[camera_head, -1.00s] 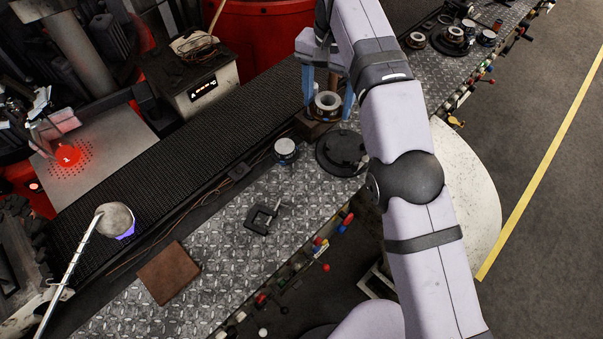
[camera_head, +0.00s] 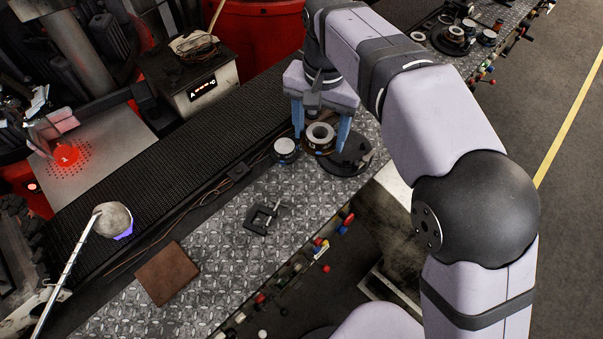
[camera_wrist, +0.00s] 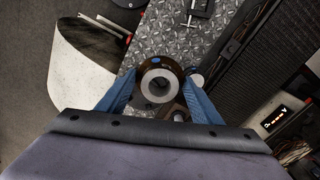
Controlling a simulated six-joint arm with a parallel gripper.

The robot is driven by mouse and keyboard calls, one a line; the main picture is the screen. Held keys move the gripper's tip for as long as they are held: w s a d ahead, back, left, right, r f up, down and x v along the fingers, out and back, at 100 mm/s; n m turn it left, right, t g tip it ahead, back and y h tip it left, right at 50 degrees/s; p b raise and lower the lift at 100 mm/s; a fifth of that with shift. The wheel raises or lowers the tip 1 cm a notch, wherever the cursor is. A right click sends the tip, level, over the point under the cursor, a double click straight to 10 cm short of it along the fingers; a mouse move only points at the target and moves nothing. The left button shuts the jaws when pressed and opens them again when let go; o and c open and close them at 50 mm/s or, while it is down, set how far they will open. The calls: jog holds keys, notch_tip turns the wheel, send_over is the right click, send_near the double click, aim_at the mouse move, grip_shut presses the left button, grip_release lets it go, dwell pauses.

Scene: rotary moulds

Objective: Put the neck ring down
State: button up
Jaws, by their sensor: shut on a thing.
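The neck ring (camera_head: 320,136) is a round metal ring with a pale top face and a dark hole in its middle. My gripper (camera_head: 321,130) points down with its two blue fingers on either side of the ring, shut on it. In the wrist view the ring (camera_wrist: 159,87) sits between the blue fingertips (camera_wrist: 160,90), with a brown rim and a blue mark.
A small white-topped cylinder (camera_head: 285,149) stands close to the left finger. A black clamp (camera_head: 263,216) and a brown block (camera_head: 167,273) lie on the diamond-plate bench (camera_head: 215,235). The dark conveyor (camera_head: 190,160) runs behind. Coloured knobs (camera_head: 320,246) line the front edge.

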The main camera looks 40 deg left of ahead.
aim_at(324, 151)
jog(key=shift+s+d+f+m+p, duration=0.25)
jog(key=shift+d+f+m+p, duration=0.2)
jog(key=shift+f, duration=2.35)
jog(key=shift+s+d+f+m+p, duration=0.2)
jog(key=shift+d+f+p, duration=0.3)
jog(key=shift+f, duration=2.35)
jog(key=shift+s+d+f+m+p, duration=0.3)
jog(key=shift+f+p, duration=0.3)
jog(key=shift+f, duration=2.2)
jog(key=shift+f, duration=0.1)
jog(key=o, duration=1.3)
jog(key=shift+f, duration=0.1)
notch_tip(324, 151, up, 12)
jog(key=b, duration=0.2)
jog(key=shift+r+b, duration=0.2)
jog(key=shift+b, duration=0.2)
